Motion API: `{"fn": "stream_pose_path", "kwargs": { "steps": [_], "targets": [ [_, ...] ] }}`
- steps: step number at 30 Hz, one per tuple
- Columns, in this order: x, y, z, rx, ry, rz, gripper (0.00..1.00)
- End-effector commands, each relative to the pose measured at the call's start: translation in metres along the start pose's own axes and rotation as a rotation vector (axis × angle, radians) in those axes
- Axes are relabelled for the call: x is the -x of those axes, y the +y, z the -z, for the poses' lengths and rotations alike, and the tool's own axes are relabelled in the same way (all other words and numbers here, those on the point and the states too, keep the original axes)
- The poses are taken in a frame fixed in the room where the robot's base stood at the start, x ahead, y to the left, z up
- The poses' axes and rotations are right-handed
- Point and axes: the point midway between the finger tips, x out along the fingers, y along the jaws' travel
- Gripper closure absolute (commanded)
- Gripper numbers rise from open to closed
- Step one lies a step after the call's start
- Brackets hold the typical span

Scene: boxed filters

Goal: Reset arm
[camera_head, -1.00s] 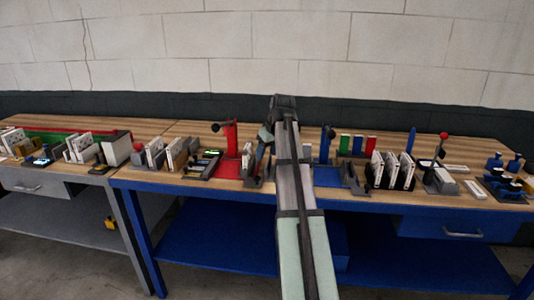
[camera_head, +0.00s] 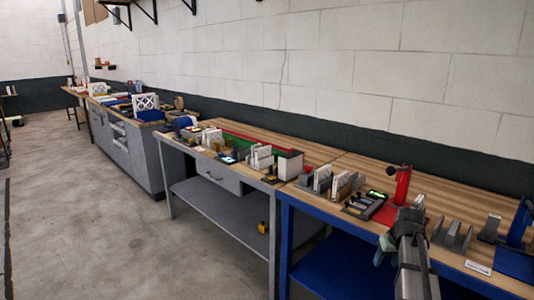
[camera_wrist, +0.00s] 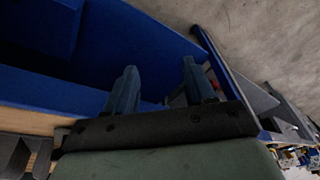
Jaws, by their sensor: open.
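My arm (camera_head: 412,262) rises at the lower right of the head view, in front of the blue-framed bench (camera_head: 282,238). My gripper (camera_wrist: 160,86) shows in the wrist view with its two dark blue fingers apart and nothing between them. Blue bench panels (camera_wrist: 60,88) lie beyond the fingers, with concrete floor at the upper right. In the head view only the pale green hand part shows clearly beside the arm; the fingertips are too small to make out.
A red lever stand (camera_head: 402,186) and grey slotted holders (camera_head: 452,236) stand on the wooden top near my arm. A blue stand (camera_head: 520,222) is at the right edge. A grey bench (camera_head: 205,170) continues left. The floor (camera_head: 110,235) at left is clear.

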Motion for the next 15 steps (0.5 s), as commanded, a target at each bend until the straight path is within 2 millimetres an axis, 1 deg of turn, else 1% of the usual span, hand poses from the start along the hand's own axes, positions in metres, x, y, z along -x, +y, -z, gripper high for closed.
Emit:
{"fn": "stream_pose_path", "kwargs": {
  "steps": [1,6,11,15],
  "targets": [
    [-0.02,-0.019,-0.013,0.002,-0.02,0.003,0.46],
    [-0.074,-0.067,-0.047,0.0,-0.07,0.004,0.46],
    [-0.119,-0.111,-0.085,0.001,-0.118,-0.002,0.46],
    [-0.152,-0.145,-0.122,0.005,-0.157,-0.012,0.46]
  ]
}}
